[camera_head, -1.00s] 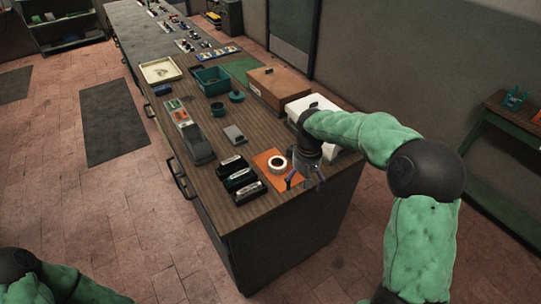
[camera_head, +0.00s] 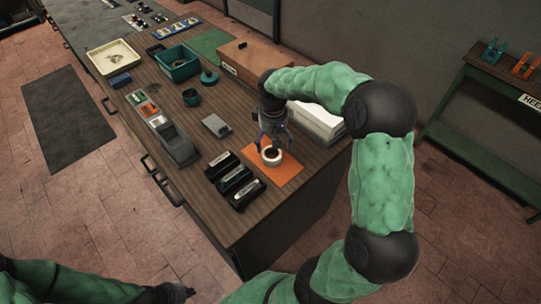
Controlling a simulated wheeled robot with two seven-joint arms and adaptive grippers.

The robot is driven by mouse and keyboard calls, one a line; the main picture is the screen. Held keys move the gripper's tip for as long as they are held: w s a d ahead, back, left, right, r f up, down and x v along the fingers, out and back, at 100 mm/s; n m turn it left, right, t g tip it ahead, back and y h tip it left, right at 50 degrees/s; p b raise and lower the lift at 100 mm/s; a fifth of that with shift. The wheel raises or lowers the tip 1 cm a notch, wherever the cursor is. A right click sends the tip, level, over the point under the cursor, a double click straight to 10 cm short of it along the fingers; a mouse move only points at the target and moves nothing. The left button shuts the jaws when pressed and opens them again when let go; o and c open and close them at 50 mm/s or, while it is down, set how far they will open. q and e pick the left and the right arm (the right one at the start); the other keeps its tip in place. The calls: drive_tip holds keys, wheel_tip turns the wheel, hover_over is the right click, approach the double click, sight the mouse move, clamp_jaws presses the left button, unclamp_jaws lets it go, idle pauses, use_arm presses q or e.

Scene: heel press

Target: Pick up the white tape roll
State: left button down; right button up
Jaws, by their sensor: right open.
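The white tape roll (camera_head: 271,161) lies on an orange mat (camera_head: 286,174) near the front end of the wooden workbench. My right gripper (camera_head: 272,144) is open and points down just above the roll, with its fingers spread to either side of the roll's top. I cannot tell whether the fingers touch it. My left gripper (camera_head: 179,292) is at the bottom edge of the picture, low and away from the bench. It is dark and partly cut off, so its jaws cannot be made out.
Several black holders (camera_head: 234,181) stand just left of the mat. A grey box (camera_head: 216,125) and a dark grey device (camera_head: 178,146) lie further left. A white box (camera_head: 318,122) stands right of my gripper, a brown box (camera_head: 254,62) behind. The bench's front edge is close.

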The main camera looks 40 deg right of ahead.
sight(272, 154)
wheel_tip(272, 154, down, 2)
drive_tip(key=shift+f, duration=0.1)
drive_tip(key=shift+a+f+b, duration=0.15)
drive_tip(key=shift+f+b, duration=0.8)
drive_tip(key=shift+f, duration=1.55)
drive_tip(key=c, duration=1.2)
